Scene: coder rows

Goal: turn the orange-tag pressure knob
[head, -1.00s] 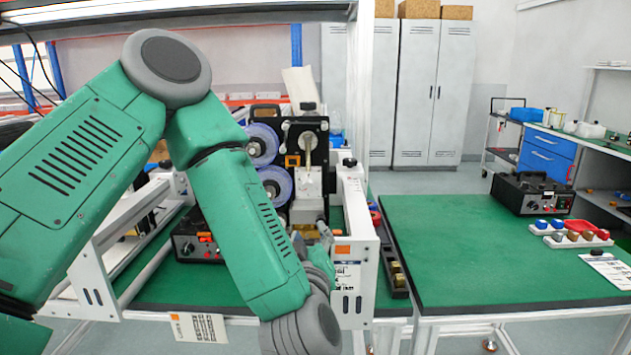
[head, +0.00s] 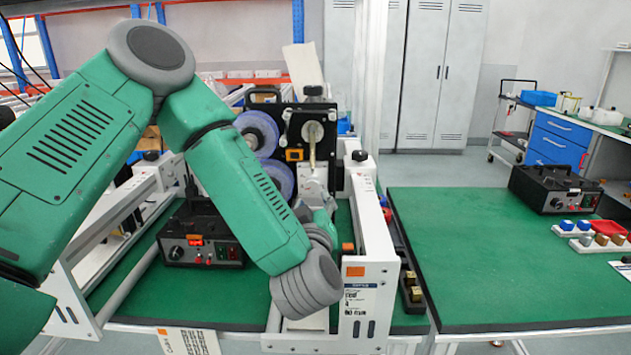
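The coder (head: 285,118) stands on the left green bench, with blue-white reels at its left and a black knob (head: 313,91) on top. An orange tag (head: 355,271) sits on the near end plate of the white frame (head: 372,225); a second black knob (head: 360,155) is on that frame's top. I cannot tell which knob the tag belongs to. My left arm reaches across from the left and folds back at the wrist. My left gripper (head: 322,197) is small and partly hidden beyond the wrist, below the coder; its fingers are unclear. My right gripper is not in view.
A black control box (head: 203,238) with a lit display sits left of my forearm. A dark tray (head: 410,285) lies along the white frame's right.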

